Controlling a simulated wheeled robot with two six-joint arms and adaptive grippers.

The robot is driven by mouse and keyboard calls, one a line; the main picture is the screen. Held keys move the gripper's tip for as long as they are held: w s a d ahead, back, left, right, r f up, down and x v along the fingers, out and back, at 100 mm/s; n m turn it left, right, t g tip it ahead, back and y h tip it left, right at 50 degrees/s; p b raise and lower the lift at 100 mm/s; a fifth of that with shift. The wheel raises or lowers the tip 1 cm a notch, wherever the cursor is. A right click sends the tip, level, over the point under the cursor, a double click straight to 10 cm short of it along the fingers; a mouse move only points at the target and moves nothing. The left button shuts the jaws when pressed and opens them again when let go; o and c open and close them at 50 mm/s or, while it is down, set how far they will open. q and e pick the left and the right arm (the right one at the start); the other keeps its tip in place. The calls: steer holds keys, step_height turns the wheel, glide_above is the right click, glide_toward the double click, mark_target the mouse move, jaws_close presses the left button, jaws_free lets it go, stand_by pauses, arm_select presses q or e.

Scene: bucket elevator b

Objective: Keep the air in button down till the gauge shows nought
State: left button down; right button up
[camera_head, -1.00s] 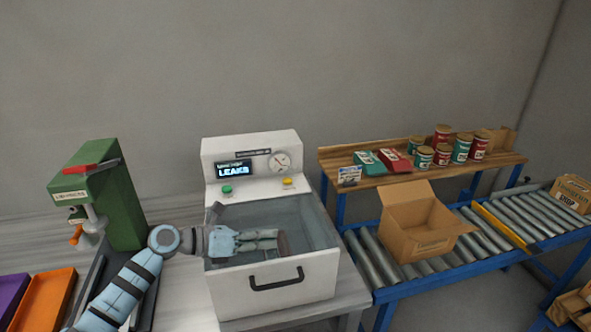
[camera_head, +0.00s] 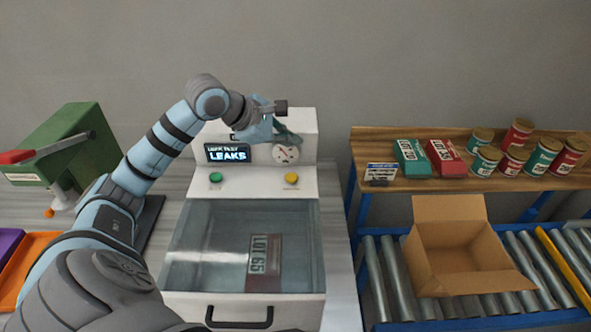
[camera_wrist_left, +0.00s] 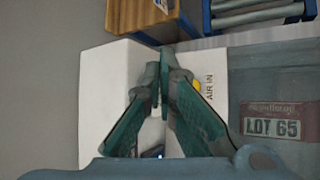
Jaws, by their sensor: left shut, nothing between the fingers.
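The yellow button (camera_head: 291,178) is on the white tester's (camera_head: 255,185) sloped panel. In the left wrist view the yellow button (camera_wrist_left: 197,86) is partly hidden behind a finger, beside the label AIR IN. My left gripper (camera_head: 296,139) is shut and empty, raised at the top of the panel, apart from the button and beyond it. The round gauge (camera_head: 286,154) is just below the fingers and partly covered by them; its needle is too small to read. The display (camera_head: 228,153) reads LEAKS. My right gripper is not in view.
A green button (camera_head: 215,178) is at the panel's left. A red LOT 65 pack (camera_head: 265,262) lies in the tester's clear-looking chamber. A green press (camera_head: 70,150) stands at left. An open carton (camera_head: 460,255) is on rollers, with a shelf of tins (camera_head: 487,160) behind.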

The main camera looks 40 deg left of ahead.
arm_select(q)
steer(key=b, duration=0.5)
glide_above(292, 179)
step_height(292, 179, down, 8)
steer(key=shift+s+r, duration=0.15)
steer(key=shift+w+a+f+b, duration=0.1)
steer(key=shift+w+f+b, duration=0.15)
steer(key=shift+f+b, duration=0.75)
steer(key=shift+w+f, duration=0.15)
steer(key=shift+f, duration=0.05)
steer(key=shift+r, duration=0.15)
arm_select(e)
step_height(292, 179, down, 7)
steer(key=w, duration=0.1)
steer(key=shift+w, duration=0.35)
arm_select(q)
steer(key=shift+s, duration=0.2)
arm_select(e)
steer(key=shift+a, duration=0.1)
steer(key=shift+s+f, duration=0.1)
arm_select(q)
steer(key=shift+f+b, duration=0.45)
steer(key=shift+b, duration=0.1)
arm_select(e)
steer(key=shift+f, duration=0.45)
